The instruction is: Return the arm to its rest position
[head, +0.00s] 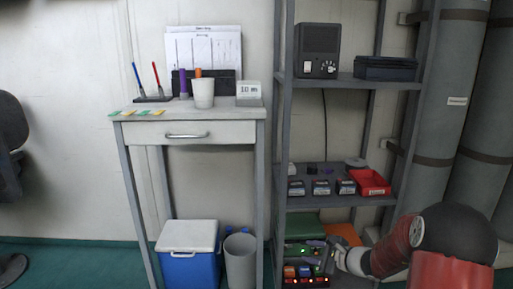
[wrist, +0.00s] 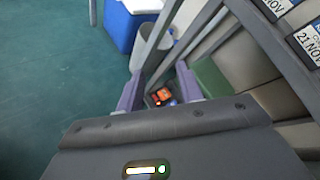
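My arm (head: 388,252) reaches in from the right toward the lowest shelf of the grey rack, with its red and dark links bent. In the wrist view, my gripper (wrist: 159,84) has its two purplish fingers apart, and nothing shows held between them. Beyond the fingers are a small orange item (wrist: 163,94) and small lights, apart from the fingertips as far as I can tell. In the head view, the gripper end is small and partly lost among the things on the low shelf.
The grey rack (head: 283,120) holds a red tray (head: 369,182) and small labelled boxes (head: 321,187) on its middle shelf. Left of it stand a grey bin (head: 240,262), a blue cooler (head: 188,268) and a small desk (head: 190,131). Green floor (wrist: 50,80) is open at left.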

